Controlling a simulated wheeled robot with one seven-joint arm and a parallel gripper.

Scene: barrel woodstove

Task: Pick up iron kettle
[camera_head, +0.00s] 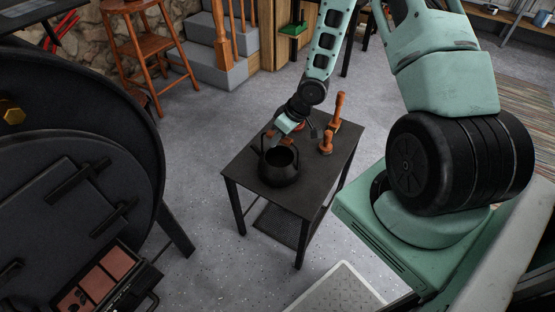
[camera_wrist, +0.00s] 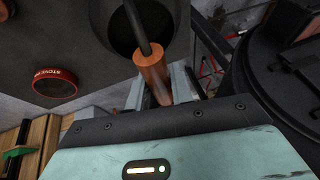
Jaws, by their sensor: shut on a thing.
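The iron kettle (camera_head: 279,166) is black and round with an open top, and sits on or just over a small dark table (camera_head: 242,172). In the wrist view the kettle (camera_wrist: 178,42) is at the top, with its dark opening facing the camera. Its handle has a copper-brown wooden grip (camera_wrist: 151,75). My gripper (camera_wrist: 168,88) is shut on this grip. In the head view my gripper (camera_head: 272,139) is at the kettle's back rim. I cannot tell whether the kettle's base touches the table.
Orange-brown wooden-handled items (camera_head: 338,109) stand on the table behind the kettle. A red-rimmed round tin (camera_wrist: 55,83) shows in the wrist view. A large black barrel stove (camera_head: 75,190) stands at the left. A wooden stool (camera_head: 145,45) is at the back left. Open grey floor surrounds the table.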

